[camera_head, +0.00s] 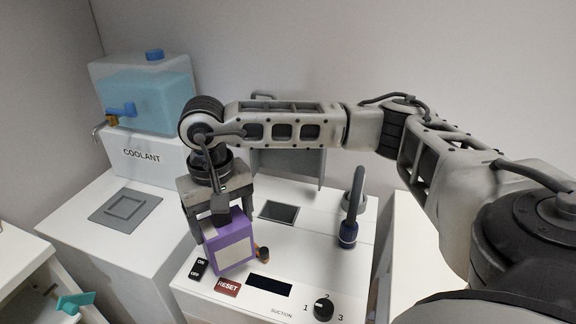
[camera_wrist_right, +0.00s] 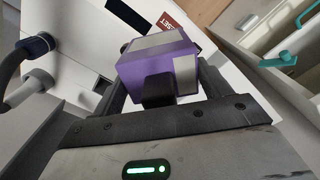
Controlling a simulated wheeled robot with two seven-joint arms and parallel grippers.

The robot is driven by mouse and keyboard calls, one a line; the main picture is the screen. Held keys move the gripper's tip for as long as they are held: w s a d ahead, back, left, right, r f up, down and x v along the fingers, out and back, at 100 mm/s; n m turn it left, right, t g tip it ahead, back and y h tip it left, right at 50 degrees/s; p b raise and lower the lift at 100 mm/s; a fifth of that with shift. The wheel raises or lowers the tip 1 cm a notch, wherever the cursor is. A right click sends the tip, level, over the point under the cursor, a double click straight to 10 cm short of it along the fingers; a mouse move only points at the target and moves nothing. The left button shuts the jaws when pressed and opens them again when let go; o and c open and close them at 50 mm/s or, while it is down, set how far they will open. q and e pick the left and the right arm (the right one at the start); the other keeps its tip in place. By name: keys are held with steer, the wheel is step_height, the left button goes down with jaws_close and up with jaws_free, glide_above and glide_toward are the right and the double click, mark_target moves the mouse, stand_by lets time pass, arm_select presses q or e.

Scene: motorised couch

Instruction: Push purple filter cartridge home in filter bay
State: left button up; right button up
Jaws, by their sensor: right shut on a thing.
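The purple filter cartridge (camera_head: 232,243) is a boxy block with a pale label, above the near left part of the white machine's top in the head view. My right gripper (camera_head: 221,218) is shut on it from above. In the right wrist view the cartridge (camera_wrist_right: 158,62) sits between the fingers of my right gripper (camera_wrist_right: 160,85). A dark rectangular opening (camera_head: 279,211), which looks like the filter bay, lies in the machine top behind and to the right of the cartridge, apart from it. My left gripper is not in view.
The machine top carries an ON/OFF switch (camera_head: 198,268), a red RESET button (camera_head: 228,288), a dark display (camera_head: 270,285), a suction knob (camera_head: 323,308) and an upright hose (camera_head: 352,210). A raised grey panel (camera_head: 300,167) stands behind the opening. A coolant tank (camera_head: 145,95) is at far left.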

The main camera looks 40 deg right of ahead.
arm_select(q)
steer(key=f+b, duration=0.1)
steer(key=b, duration=0.3)
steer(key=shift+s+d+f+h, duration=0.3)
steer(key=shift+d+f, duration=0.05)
arm_select(e)
steer(key=w+d+f+m, duration=0.1)
steer(key=w+d+m, duration=0.2)
steer(key=d, duration=0.7)
steer(key=w+d+f+m, duration=0.2)
steer(key=w+d+m, duration=0.2)
steer(key=d+m, duration=0.3)
steer(key=d, duration=0.3)
steer(key=shift+w+f, duration=0.15)
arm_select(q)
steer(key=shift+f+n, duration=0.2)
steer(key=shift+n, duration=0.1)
arm_select(e)
steer(key=shift+f, duration=0.9)
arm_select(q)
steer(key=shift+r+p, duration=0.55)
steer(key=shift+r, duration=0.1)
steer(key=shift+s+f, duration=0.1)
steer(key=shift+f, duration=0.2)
